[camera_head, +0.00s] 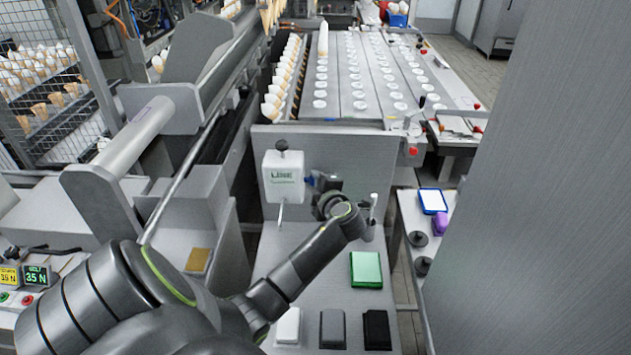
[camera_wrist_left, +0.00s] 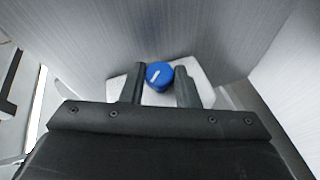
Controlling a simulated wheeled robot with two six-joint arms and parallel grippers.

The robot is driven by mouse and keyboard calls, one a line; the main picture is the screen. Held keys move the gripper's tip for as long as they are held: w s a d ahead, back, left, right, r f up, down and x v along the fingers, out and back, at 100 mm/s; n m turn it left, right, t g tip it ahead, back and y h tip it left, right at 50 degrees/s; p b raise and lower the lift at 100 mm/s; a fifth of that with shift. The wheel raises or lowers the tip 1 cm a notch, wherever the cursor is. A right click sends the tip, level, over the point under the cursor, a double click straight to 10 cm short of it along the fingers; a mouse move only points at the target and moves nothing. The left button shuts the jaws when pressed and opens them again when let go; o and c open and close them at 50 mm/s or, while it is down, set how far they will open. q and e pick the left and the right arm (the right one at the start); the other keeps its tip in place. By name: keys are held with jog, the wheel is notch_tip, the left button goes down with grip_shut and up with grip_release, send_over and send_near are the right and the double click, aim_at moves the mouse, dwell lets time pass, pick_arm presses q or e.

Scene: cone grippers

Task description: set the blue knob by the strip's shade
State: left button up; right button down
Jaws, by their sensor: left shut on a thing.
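The blue knob (camera_wrist_left: 159,75) shows between my left gripper's fingers in the left wrist view, with a white mark on its face and a pale plate behind it. In the head view only a small blue bit of the knob (camera_head: 309,181) shows beside the dark jaws. My left gripper (camera_head: 322,183) reaches the upright metal panel and is shut on the knob; it also shows in the left wrist view (camera_wrist_left: 160,85). No strip can be told for certain; a green pad (camera_head: 366,269) lies on the bench below the panel. My right gripper is not in view.
A white box (camera_head: 284,175) with a lever hangs on the panel left of my gripper. White (camera_head: 288,325), grey (camera_head: 332,328) and black (camera_head: 376,330) blocks line the bench front. A small metal lever (camera_head: 372,213) stands right of my wrist. A grey wall fills the right.

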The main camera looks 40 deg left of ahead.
pick_arm(q)
jog(key=shift+w+a+r+m+g+h+p, duration=0.1)
jog(key=shift+r+m+g+h+p, duration=0.2)
jog(key=shift+g+h+p, duration=0.95)
jog(key=shift+w+a+r+m+g+h+p, duration=0.1)
jog(key=shift+m+g+h+p, duration=0.65)
jog(key=shift+p, duration=0.9)
jog(key=shift+w+a+r+m+g+h+p, duration=0.1)
jog(key=shift+r+g+h+p, duration=0.1)
jog(key=shift+g+h+p, duration=0.9)
jog(key=shift+t+p, duration=0.3)
jog(key=shift+p, duration=0.05)
jog(key=o, duration=1)
jog(key=shift+f, duration=0.1)
jog(key=shift+c, duration=0.2)
jog(key=shift+d, duration=0.1)
